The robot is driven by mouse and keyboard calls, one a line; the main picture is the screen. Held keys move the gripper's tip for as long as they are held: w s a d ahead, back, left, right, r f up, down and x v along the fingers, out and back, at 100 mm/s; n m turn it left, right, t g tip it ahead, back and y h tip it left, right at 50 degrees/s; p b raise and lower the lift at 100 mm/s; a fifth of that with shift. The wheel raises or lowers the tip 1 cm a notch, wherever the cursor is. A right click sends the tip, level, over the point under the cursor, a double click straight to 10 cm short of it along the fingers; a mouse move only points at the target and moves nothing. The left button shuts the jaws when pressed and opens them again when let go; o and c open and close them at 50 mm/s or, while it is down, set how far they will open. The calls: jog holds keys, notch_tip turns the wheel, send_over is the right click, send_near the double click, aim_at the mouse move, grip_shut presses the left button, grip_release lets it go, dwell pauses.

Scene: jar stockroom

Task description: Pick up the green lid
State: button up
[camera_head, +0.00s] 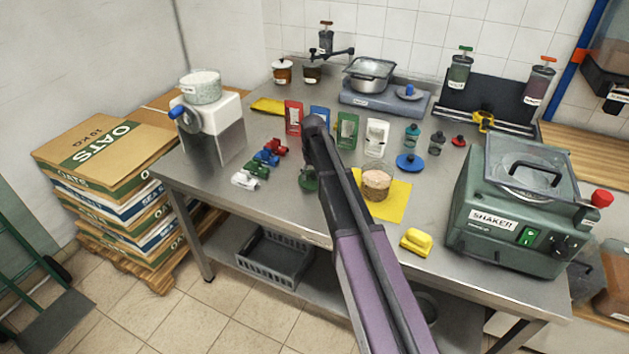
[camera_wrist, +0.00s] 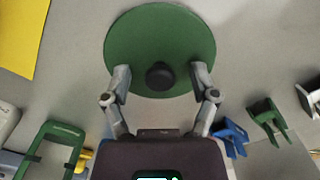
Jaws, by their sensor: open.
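The green lid (camera_wrist: 160,32) is a round green disc with a dark knob (camera_wrist: 160,76) at its middle, lying on the steel table. In the wrist view my gripper (camera_wrist: 160,78) is open, with one finger on each side of the knob and over the near part of the disc. I cannot tell whether the fingers touch the lid. In the head view the green lid (camera_head: 308,181) is mostly hidden behind my arm, with only a green edge showing.
Close by stand a green holder (camera_head: 347,130), red, blue and white ones, and several small coloured clips (camera_head: 268,155). A yellow mat (camera_head: 396,205) with a cork-coloured jar (camera_head: 377,182) lies to the right, near a blue lid (camera_head: 410,163). A shaker (camera_head: 515,215) fills the right end.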

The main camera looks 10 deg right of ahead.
aim_at(313, 173)
jog(key=c, duration=0.9)
jog(key=shift+o, duration=0.2)
jog(key=shift+r, duration=0.15)
notch_tip(313, 173, up, 4)
jog(key=p, duration=0.4)
jog(key=s, duration=0.5)
jog(key=s+d, duration=0.1)
jog(key=s, duration=0.4)
jog(key=s+d+p, duration=0.1)
jog(key=s, duration=0.4)
jog(key=shift+s+d+r, duration=0.25)
jog(key=shift+s+r, duration=0.1)
jog(key=shift+s, duration=0.05)
jog(key=shift+a, duration=0.1)
